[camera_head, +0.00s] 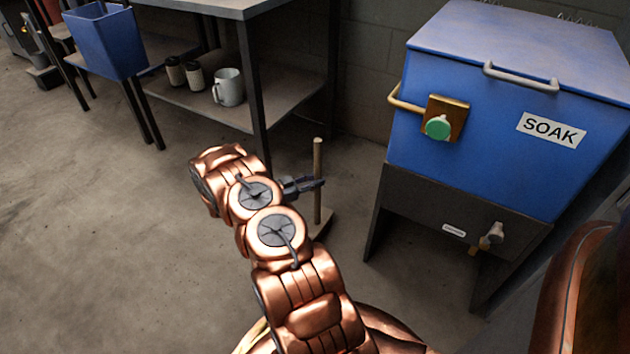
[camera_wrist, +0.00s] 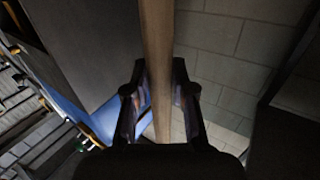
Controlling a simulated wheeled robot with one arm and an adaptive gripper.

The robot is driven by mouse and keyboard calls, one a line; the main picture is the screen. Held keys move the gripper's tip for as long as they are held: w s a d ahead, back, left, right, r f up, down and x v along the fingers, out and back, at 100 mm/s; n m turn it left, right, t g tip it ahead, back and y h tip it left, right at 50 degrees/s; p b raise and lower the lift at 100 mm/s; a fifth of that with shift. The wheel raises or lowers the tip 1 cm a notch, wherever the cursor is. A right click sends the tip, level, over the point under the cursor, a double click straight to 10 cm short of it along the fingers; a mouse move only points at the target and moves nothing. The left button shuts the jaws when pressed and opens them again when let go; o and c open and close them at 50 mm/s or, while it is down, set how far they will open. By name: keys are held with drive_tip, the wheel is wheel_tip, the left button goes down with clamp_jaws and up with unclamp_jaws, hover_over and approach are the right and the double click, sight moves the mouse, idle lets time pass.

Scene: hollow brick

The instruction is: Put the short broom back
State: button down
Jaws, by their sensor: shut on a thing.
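My gripper (camera_head: 314,185) is shut on the handle, coming from the left. In the wrist view the handle (camera_wrist: 158,65) runs between the two dark fingers of my gripper (camera_wrist: 160,92).
A blue bin marked SOAK (camera_head: 480,130) stands on dark legs to the right. A shelf unit (camera_head: 275,108) with a mug (camera_head: 228,87) and two cups stands behind at left. A blue box (camera_head: 105,40) sits at far left. The floor (camera_head: 110,240) at left is clear.

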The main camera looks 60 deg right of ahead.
drive_tip(key=c, duration=1)
unclamp_jaws()
drive_tip(key=shift+f, duration=0.1)
